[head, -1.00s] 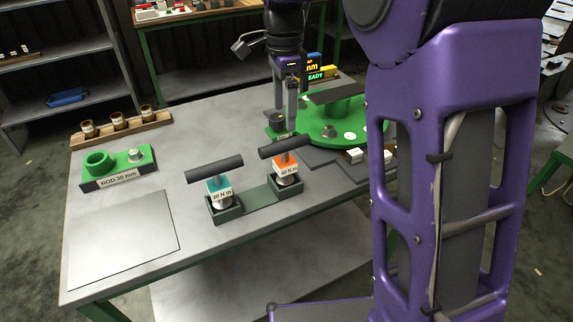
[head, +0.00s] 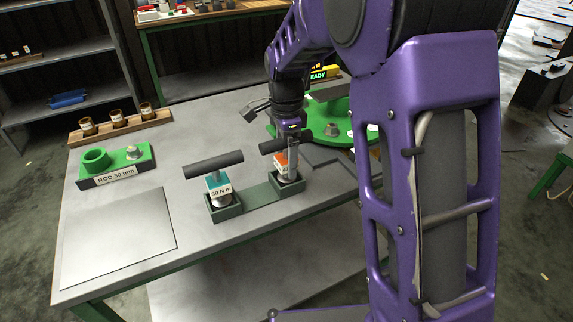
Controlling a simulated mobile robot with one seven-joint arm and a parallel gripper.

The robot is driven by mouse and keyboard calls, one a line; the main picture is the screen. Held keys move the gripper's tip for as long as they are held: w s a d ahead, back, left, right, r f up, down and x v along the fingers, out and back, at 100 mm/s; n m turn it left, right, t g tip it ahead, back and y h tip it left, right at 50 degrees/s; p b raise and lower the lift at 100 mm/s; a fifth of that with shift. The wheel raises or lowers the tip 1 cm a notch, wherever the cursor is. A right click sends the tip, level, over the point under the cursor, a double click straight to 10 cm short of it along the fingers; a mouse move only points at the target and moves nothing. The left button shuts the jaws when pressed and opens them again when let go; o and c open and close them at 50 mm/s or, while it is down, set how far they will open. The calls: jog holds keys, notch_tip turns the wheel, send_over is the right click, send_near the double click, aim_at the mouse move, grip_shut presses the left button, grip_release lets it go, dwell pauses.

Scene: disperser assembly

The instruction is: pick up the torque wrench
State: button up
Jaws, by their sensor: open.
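Two torque wrenches with dark T-handles stand upright in a green two-socket holder (head: 262,196) on the table. The left torque wrench has a teal block (head: 214,181) with a label that seems to read 30 N m. The right torque wrench has an orange block (head: 281,160), with its label partly hidden. My gripper (head: 291,146) points down at the right wrench, its open fingers at the handle. Part of the handle is hidden behind the fingers, and I cannot tell whether they touch it.
A green block marked ROD (head: 116,165) and a wooden rack with several small cups (head: 120,128) are at the left. A round green fixture (head: 342,128) stands behind my gripper. A flat grey plate (head: 118,238) lies bare at the front left.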

grip_shut()
dwell(0.5)
